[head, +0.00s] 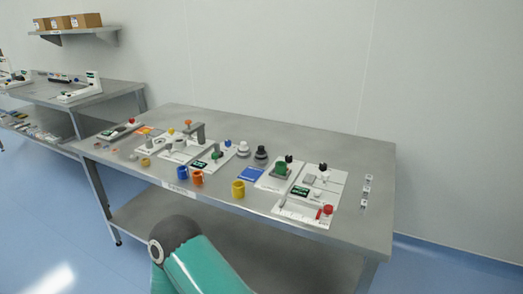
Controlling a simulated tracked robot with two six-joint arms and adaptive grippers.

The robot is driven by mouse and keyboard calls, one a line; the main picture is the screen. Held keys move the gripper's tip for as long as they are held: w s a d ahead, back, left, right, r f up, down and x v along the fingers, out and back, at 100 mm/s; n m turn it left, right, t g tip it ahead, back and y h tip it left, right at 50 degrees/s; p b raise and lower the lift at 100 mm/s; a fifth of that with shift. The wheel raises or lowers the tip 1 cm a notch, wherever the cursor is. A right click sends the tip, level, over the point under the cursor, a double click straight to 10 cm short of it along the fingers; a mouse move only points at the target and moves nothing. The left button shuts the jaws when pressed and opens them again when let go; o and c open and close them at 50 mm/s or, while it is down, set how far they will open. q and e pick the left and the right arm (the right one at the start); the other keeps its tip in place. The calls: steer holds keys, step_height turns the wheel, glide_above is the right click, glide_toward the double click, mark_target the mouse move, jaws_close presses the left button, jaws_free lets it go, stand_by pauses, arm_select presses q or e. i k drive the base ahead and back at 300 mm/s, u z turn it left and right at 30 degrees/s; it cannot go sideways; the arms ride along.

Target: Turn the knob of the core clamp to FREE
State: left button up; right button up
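Several white device plates with knobs stand on a steel table (350,240); which one is the core clamp I cannot tell, and no FREE marking is readable. One plate carries a green cylinder (281,168) with a black knob (289,158) behind it. The plate to its right (290,211) carries a dark display (300,191), another black knob (323,166), a white knob (325,176) and a red part (327,209). Further left is a plate with a display (199,164) and a blue knob (228,143). Neither gripper is in view.
A second table (100,90) stands at the left, below a wall shelf with boxes (85,20). My teal arm link shows at the bottom.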

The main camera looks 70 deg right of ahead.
mark_target(289, 158)
steer(key=u, duration=0.1)
steer(key=i, duration=2.05)
steer(key=z, duration=1.25)
steer(key=i, duration=0.15)
steer(key=z, duration=1.6)
steer(key=i, duration=0.6)
steer(key=u, duration=0.2)
steer(key=k, duration=0.5)
steer(key=z, duration=0.15)
